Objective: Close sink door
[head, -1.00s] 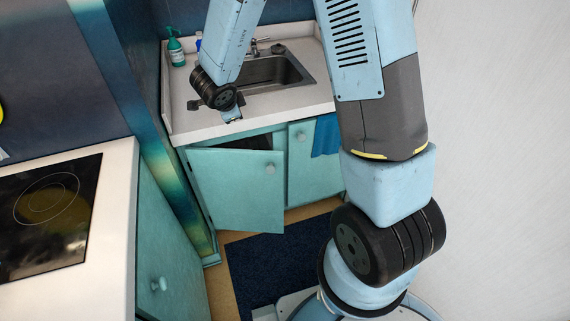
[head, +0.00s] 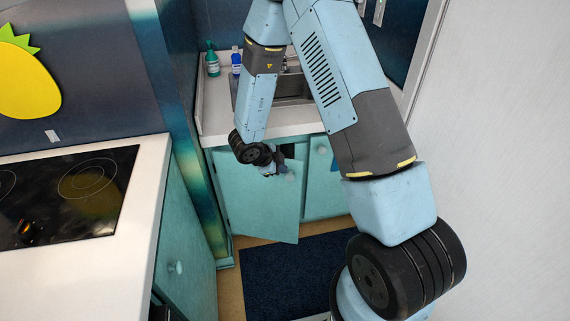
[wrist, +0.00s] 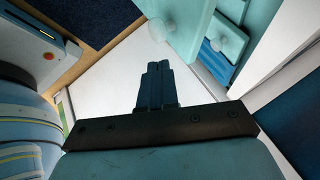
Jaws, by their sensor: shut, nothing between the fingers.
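The teal sink cabinet door (head: 258,205) stands ajar under the counter in the head view, with a dark gap at its top right. Its round pale knob (head: 290,177) is near the upper right corner. My gripper (head: 276,168) is at the door's upper edge, just left of the knob; I cannot tell whether it touches. In the wrist view, my gripper (wrist: 157,70) has its dark fingers together and empty. The door (wrist: 185,18) and its knob (wrist: 161,28) show above the fingertips, apart from them in the picture.
The neighbouring cabinet door (head: 320,190) is shut. The sink (head: 290,87) and soap bottles (head: 212,62) are on the counter above. A stove counter (head: 100,240) stands at left. A dark blue mat (head: 290,268) lies on the floor before the cabinet.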

